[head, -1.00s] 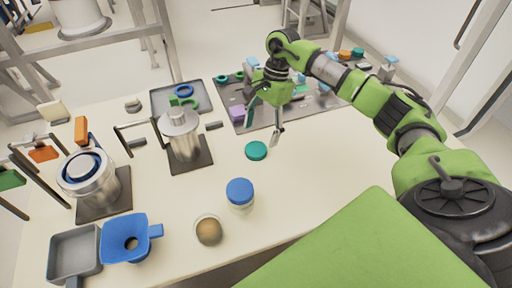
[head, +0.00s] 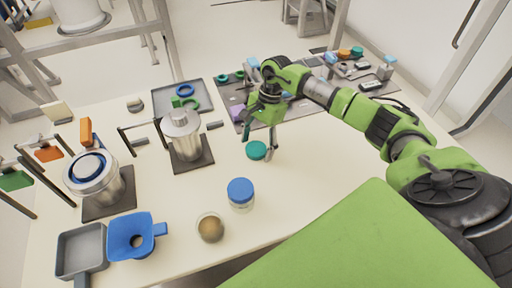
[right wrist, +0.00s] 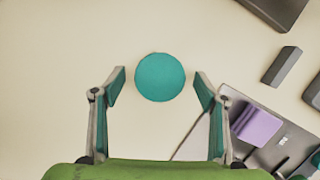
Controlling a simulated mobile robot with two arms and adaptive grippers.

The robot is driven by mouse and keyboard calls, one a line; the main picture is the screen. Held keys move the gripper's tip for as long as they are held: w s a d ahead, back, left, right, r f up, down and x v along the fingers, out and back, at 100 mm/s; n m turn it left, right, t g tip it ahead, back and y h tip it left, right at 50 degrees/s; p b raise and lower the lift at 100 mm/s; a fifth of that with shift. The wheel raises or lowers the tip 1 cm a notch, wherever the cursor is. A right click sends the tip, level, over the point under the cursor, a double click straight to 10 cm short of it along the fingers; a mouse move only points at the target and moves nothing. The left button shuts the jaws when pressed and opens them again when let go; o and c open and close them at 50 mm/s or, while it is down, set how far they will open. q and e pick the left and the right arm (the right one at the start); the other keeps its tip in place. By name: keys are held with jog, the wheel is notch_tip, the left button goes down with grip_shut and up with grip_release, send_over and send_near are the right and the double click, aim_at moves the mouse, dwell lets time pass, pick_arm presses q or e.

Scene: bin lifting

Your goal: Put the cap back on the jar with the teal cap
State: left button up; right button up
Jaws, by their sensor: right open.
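The teal cap (head: 256,150) lies on the table, apart from any jar. My right gripper (head: 259,148) is open above it, its fingers pointing down. In the right wrist view the teal cap (right wrist: 160,77) shows just ahead of and between the open fingertips (right wrist: 160,88). An open jar (head: 211,228) with brownish contents stands near the table's front edge, with no cap on it. A second jar (head: 241,197) behind it to the right wears a blue cap. My left gripper is not in view.
A metal canister on a dark base (head: 187,140) stands left of the cap. A blue funnel (head: 133,238) and grey pan (head: 81,252) are at the front left. A grey mat (head: 224,99) with small parts lies behind. The table right of the jars is clear.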

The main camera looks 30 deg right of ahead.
jog(key=c, duration=0.9)
jog(key=shift+o, duration=0.2)
jog(key=shift+r, duration=0.15)
jog(key=shift+r+b, duration=0.6)
jog(key=shift+b, duration=0.1)
jog(key=shift+w+r+b, duration=0.1)
jog(key=shift+r+b, duration=0.5)
jog(key=shift+r, duration=0.1)
jog(key=s+a+r+b, duration=0.3)
jog(key=s+a+r, duration=0.6)
jog(key=s+r, duration=0.1)
jog(key=shift+s+a+b, duration=0.25)
jog(key=shift+s+b, duration=0.05)
jog(key=shift+b, duration=0.1)
jog(key=shift+r, duration=0.1)
